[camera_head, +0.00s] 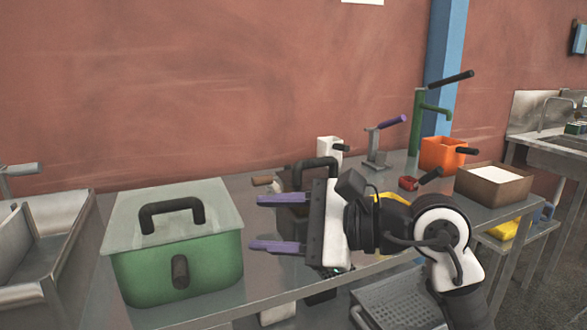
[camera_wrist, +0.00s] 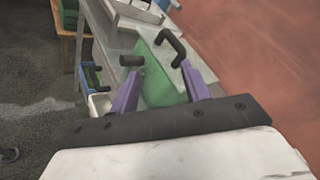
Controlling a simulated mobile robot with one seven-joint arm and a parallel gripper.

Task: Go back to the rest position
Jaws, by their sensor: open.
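My gripper (camera_head: 278,223) is above the metal table (camera_head: 190,313), its two purple fingers spread apart and pointing left. Nothing is between the fingers in the head view. Left of it stands a green box (camera_head: 185,275) with a pale lid, a black handle on top and a black knob on its front. The fingers look apart from the box. In the wrist view my gripper (camera_wrist: 160,90) points toward the green box (camera_wrist: 160,80), which appears beyond the fingertips. My arm covers part of the table's middle and a dark container behind the gripper.
Behind my arm stand a white container (camera_head: 329,150), a press with a purple handle (camera_head: 377,145) and a green pump-like stand (camera_head: 417,120). An orange bin (camera_head: 442,154) and a brown box with white contents (camera_head: 493,184) are at right. A metal sink (camera_head: 560,140) is far right.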

